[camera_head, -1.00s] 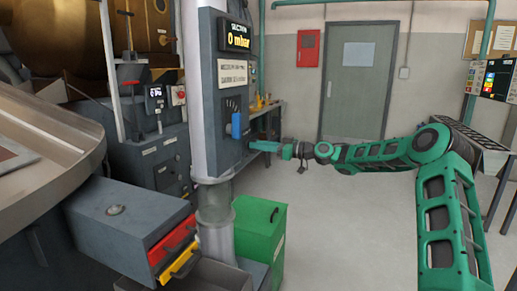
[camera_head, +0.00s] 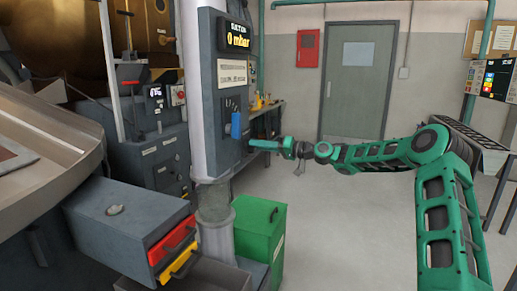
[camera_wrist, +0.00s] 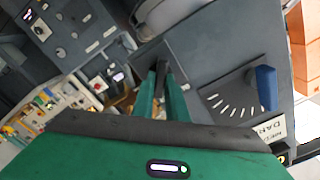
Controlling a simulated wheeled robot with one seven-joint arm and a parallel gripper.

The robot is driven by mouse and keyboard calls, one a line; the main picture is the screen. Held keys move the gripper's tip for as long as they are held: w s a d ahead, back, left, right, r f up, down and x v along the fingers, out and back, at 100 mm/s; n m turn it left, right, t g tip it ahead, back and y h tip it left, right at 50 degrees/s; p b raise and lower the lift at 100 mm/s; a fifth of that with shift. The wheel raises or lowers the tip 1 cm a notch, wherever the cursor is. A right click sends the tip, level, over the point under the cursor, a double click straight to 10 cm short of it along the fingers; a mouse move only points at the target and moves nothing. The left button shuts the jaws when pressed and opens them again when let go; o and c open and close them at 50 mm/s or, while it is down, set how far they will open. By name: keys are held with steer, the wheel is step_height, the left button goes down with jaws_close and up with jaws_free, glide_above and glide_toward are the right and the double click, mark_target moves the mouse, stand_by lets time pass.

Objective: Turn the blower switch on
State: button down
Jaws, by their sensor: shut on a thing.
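The grey control column (camera_head: 217,110) carries a display reading suction 0 mbar, a label plate and a blue lever (camera_head: 236,125) beside a scale of marks. My gripper (camera_head: 252,143) reaches in from the right to the column's right side, just right of the blue lever. In the wrist view my gripper (camera_wrist: 159,72) has its two fingers close together, pointing at a dark part on the column's grey face. The fingers are shut on a small part there, taken to be the blower switch, mostly hidden between the tips. The blue lever (camera_wrist: 266,88) stands apart from the fingers.
A green bin (camera_head: 258,228) stands below the column. A grey drawer unit (camera_head: 125,225) with red and yellow drawer fronts is at the lower left. A workbench (camera_head: 268,118) lies behind my gripper. The floor before the green door (camera_head: 355,90) is clear.

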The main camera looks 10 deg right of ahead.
steer(key=shift+w+d+f+m, duration=0.1)
steer(key=shift+f+m, duration=0.05)
steer(key=shift+m, duration=2.35)
steer(key=shift+w+d+f+m, duration=0.1)
steer(key=shift+f+m, duration=0.05)
steer(key=shift+m, duration=2.35)
steer(key=c, duration=1.8)
jaws_free()
steer(key=shift+w+f, duration=0.1)
steer(key=shift+o, duration=0.2)
steer(key=v, duration=1)
steer(key=shift+s+d, duration=0.25)
steer(key=shift+d, duration=0.05)
